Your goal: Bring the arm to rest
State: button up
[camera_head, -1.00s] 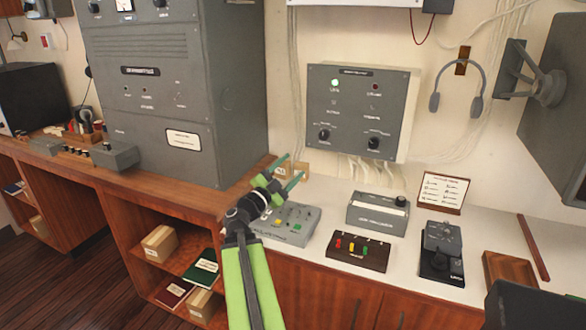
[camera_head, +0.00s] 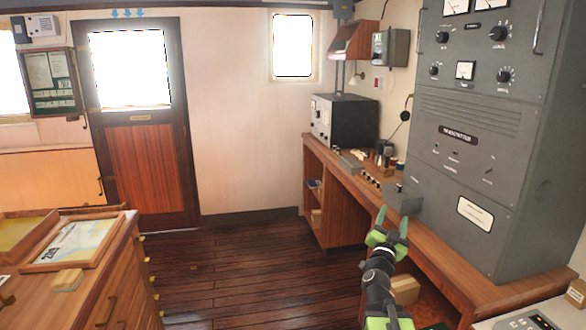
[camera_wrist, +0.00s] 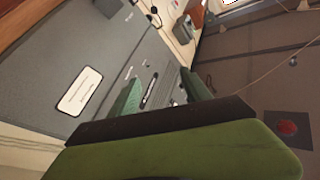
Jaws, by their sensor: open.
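My gripper (camera_head: 392,224) is at the end of my green and black arm, at the lower right of the head view. Its two green fingers are apart, with nothing between them. They point up and away, in front of the long wooden counter (camera_head: 441,251) and left of the grey equipment cabinet (camera_head: 470,150). In the wrist view the open fingers (camera_wrist: 160,95) show in front of the grey cabinet face with a white label (camera_wrist: 79,91).
A wooden chart desk (camera_head: 95,285) with a framed chart (camera_head: 75,242) stands at the left. A wooden door (camera_head: 146,170) is in the far wall. The dark plank floor (camera_head: 240,265) between desk and counter is clear. A black radio box (camera_head: 345,121) stands on the counter.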

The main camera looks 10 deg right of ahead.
jog(key=w+a+f+n+g+y+p, duration=0.15)
jog(key=a+f+n+y, duration=0.3)
jog(key=a, duration=0.45)
jog(key=w+a+f+n+g+y, duration=0.1)
jog(key=w+a+f+n+y, duration=0.15)
jog(key=a+y, duration=0.45)
jog(key=w+a+f+n+g+y, duration=0.1)
jog(key=a+f+n+y, duration=0.25)
jog(key=a, duration=0.75)
jog(key=s+a+f+n+g+h, duration=0.1)
jog(key=s+a+f+n+g, duration=0.15)
jog(key=s+f+g, duration=0.9)
jog(key=s+d+f+g+h, duration=0.1)
jog(key=s+f, duration=0.2)
jog(key=s, duration=0.2)
jog(key=s+d+f+m+g, duration=0.1)
jog(key=s+d+f, duration=0.1)
jog(key=s, duration=0.4)
jog(key=shift+f+h+p, duration=0.3)
jog(key=shift+f+h, duration=0.1)
jog(key=shift+a, duration=0.1)
